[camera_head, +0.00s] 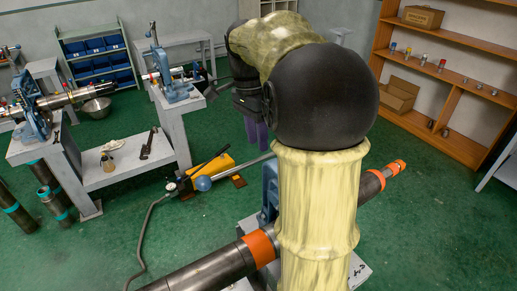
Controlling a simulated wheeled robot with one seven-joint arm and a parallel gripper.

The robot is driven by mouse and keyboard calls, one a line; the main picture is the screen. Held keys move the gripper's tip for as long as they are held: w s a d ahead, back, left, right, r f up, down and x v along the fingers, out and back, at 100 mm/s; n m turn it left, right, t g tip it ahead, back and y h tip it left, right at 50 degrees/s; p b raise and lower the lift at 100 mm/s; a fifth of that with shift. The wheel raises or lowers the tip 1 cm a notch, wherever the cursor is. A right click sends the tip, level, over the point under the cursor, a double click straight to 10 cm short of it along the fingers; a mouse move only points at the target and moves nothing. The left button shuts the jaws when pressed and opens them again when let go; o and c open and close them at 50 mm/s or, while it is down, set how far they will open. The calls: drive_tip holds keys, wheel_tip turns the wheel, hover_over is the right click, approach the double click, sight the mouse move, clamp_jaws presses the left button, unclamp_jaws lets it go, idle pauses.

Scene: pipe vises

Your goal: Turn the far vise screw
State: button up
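The farther blue vise (178,90) stands on a grey pedestal left of centre. A pipe lies through it, and an upright screw with a handle (153,34) rises above it. A second blue vise (33,118) at the left clamps a long metal pipe (62,98). A third blue vise (270,190) is close to me, mostly hidden behind my arm. My gripper (256,133) points down right of the farther vise, apart from its screw. Its purple fingers are small and partly covered by my wrist, so I cannot tell whether they are open.
A grey bench shelf (118,170) joins the left pedestals. A yellow pump (212,170) with a lever and hose sits on the green floor (110,240). A large pipe (205,272) with orange bands crosses the front. Wooden shelves (440,85) stand right, blue bins (95,46) at the back.

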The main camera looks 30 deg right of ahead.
drive_tip(key=shift+x, duration=1.85)
clamp_jaws()
